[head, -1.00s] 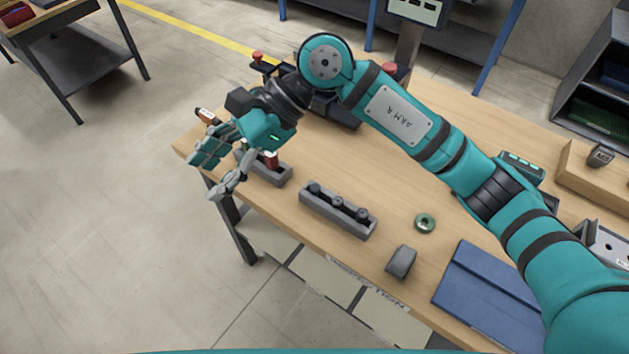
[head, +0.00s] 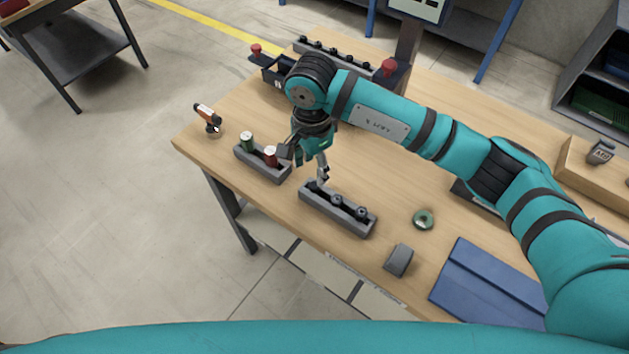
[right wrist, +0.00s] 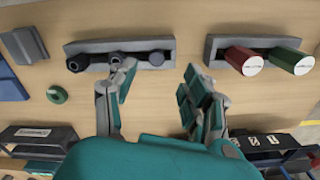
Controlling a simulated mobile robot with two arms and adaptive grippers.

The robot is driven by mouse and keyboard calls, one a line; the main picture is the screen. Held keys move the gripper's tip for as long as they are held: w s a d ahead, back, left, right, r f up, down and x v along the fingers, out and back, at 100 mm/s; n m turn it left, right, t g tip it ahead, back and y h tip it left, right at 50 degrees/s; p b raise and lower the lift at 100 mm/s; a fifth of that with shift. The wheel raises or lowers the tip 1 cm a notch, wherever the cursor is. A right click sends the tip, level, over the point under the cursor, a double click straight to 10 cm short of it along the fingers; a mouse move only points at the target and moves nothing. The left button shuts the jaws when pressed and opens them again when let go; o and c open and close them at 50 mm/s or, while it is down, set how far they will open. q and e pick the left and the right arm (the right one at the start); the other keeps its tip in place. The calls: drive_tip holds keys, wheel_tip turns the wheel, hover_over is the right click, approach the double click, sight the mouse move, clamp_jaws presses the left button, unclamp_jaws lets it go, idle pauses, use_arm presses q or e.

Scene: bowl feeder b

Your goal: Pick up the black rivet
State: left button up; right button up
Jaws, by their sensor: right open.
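A narrow grey tray (head: 345,222) near the front edge of the table holds a row of dark rivets; two show clearly in the head view, at the middle (head: 337,200) and right end (head: 361,213). In the right wrist view the tray (right wrist: 90,46) shows three: left (right wrist: 76,64), middle (right wrist: 116,60) and right (right wrist: 156,58). I cannot tell which one the task means. My right gripper (head: 321,178) is open and empty over the tray's left end. Its spread fingers (right wrist: 159,75) show just below the tray in the wrist view. My left gripper is not in view.
A second grey tray (head: 262,170) with a green cylinder (head: 246,141) and a red cylinder (head: 270,155) stands close left. A green ring (head: 423,220), a grey block (head: 399,260) and a blue mat (head: 485,290) lie right. A small orange-and-black tool (head: 207,114) stands at the far left.

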sight(314, 185)
drive_tip(key=shift+f, duration=0.35)
drive_tip(key=f+p, duration=0.1)
drive_tip(key=f, duration=0.1)
drive_tip(key=f+p, duration=0.2)
drive_tip(key=shift+s+d+f, duration=0.2)
drive_tip(key=shift+f, duration=0.55)
drive_tip(key=shift+c, duration=0.3)
drive_tip(key=shift+w, duration=0.1)
clamp_jaws()
